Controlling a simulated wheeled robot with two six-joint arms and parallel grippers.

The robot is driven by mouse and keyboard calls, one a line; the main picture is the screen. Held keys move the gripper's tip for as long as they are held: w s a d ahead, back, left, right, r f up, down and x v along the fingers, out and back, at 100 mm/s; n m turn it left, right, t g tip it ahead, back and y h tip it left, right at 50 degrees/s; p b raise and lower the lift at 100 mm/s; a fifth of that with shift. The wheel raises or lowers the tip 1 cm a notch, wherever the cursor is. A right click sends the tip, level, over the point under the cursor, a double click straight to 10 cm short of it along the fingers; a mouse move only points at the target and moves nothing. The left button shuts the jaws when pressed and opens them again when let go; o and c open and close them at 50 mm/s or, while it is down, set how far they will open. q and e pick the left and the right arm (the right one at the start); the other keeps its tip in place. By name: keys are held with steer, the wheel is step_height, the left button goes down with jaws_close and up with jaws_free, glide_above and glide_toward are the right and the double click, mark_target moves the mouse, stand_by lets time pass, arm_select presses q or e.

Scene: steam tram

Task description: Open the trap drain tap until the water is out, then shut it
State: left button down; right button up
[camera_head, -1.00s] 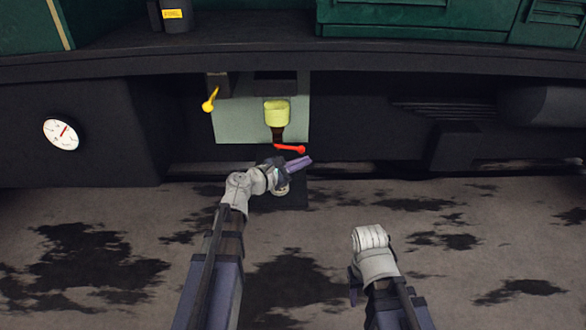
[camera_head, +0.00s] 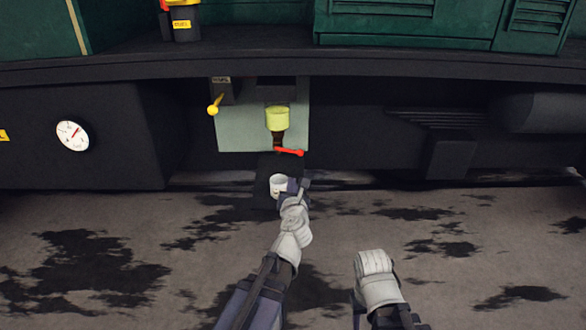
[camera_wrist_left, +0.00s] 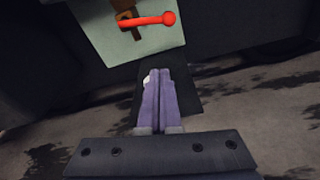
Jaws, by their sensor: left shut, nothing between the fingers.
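The drain tap is a red lever with a round end (camera_head: 290,152), lying nearly level under a yellow-green bowl (camera_head: 277,118) on a pale grey-green panel (camera_head: 235,130). A brown fitting joins bowl and lever. The lever also shows at the top of the left wrist view (camera_wrist_left: 148,20). My left gripper (camera_head: 294,184) is shut and empty, below the lever and apart from it, overlapping the white cup (camera_head: 277,183) in the picture. In the left wrist view its purple fingers (camera_wrist_left: 158,76) are together. My right gripper (camera_head: 355,298) is low down; its jaws are mostly hidden.
A yellow-knobbed lever (camera_head: 213,108) hangs at the panel's left. A white dial with a red needle (camera_head: 72,136) is on the dark bodywork further left. The dark running board (camera_head: 400,66) overhangs the panel. Stained ground lies open in front.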

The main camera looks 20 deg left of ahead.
mark_target(295, 152)
arm_select(q)
steer(key=b+x, duration=0.1)
steer(key=x, duration=0.9)
steer(key=r+p, duration=0.2)
steer(key=d+r+p, duration=0.1)
steer(key=r, duration=0.1)
steer(key=shift+s+p, duration=0.25)
steer(key=shift+p, duration=0.05)
steer(key=shift+d+r+n+p, duration=0.15)
steer(key=shift+r+n+p, duration=0.2)
steer(key=shift+r+p, duration=0.2)
steer(key=shift+d+r+n+p, duration=0.15)
steer(key=shift+r+n+p, duration=0.2)
steer(key=shift+r+p, duration=0.2)
steer(key=shift+f, duration=0.15)
steer(key=shift+w, duration=0.1)
